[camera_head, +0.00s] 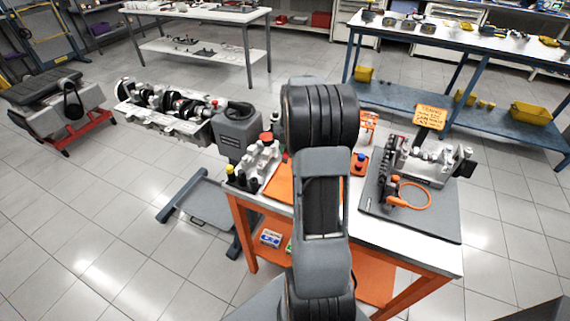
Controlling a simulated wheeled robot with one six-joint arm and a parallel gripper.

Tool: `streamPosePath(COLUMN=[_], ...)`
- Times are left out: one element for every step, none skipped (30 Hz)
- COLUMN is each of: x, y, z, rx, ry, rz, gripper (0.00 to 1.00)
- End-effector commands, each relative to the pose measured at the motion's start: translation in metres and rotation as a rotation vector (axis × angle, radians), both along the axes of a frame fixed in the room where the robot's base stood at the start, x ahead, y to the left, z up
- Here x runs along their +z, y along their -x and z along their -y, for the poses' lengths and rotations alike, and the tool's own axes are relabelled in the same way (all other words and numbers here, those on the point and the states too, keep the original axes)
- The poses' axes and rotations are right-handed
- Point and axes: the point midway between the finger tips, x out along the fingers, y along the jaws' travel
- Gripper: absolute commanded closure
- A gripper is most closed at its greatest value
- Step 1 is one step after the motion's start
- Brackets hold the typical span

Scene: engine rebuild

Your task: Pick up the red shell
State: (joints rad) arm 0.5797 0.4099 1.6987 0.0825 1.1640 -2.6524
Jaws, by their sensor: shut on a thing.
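My arm rises through the middle of the head view and covers the centre of the orange-legged workbench (440,258). My gripper is not visible; it is hidden behind the arm or out of frame. I cannot pick out the red shell for certain. A small red-topped part (267,136) shows on a grey metal assembly (262,160) at the bench's left end, but its shape is too small to tell. Whatever lies behind my arm is hidden.
A grey mat (425,222) on the bench's right carries metal parts and an orange ring (414,195). An engine block (165,115) is left of the bench.

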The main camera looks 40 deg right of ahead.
Motion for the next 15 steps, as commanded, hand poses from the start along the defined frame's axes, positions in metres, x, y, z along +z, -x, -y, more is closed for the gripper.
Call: streamPosePath(x=[0.013,0.020,0.029,0.032,0.034,0.038,0.041,0.043,0.046,0.049,0.051,0.054,0.055,0.057,0.059], y=[-0.005,-0.008,-0.010,-0.013,-0.016,-0.019,-0.022,-0.024,-0.027,-0.029,-0.031,-0.033,-0.035,-0.036,-0.038], z=[0.011,0.016,0.023,0.029,0.035,0.044,0.049,0.054,0.061,0.065,0.069,0.075,0.078,0.081,0.085], rx=[-0.002,-0.003,-0.003,-0.003,-0.002,-0.002,-0.003,-0.002,-0.002,-0.002,-0.001,-0.001,-0.001,-0.001,-0.001], ry=[0.004,0.003,0.003,0.002,0.001,0.001,0.001,0.002,0.001,0.002,0.001,0.002,0.001,0.001,0.001], rz=[0.005,0.004,0.004,0.001,0.000,0.002,0.000,0.001,0.000,0.001,-0.001,0.001,-0.001,-0.001,0.000], gripper=[1.00,1.00,1.00,1.00,1.00,1.00,1.00,1.00,1.00,1.00,1.00,1.00,1.00,1.00,1.00])
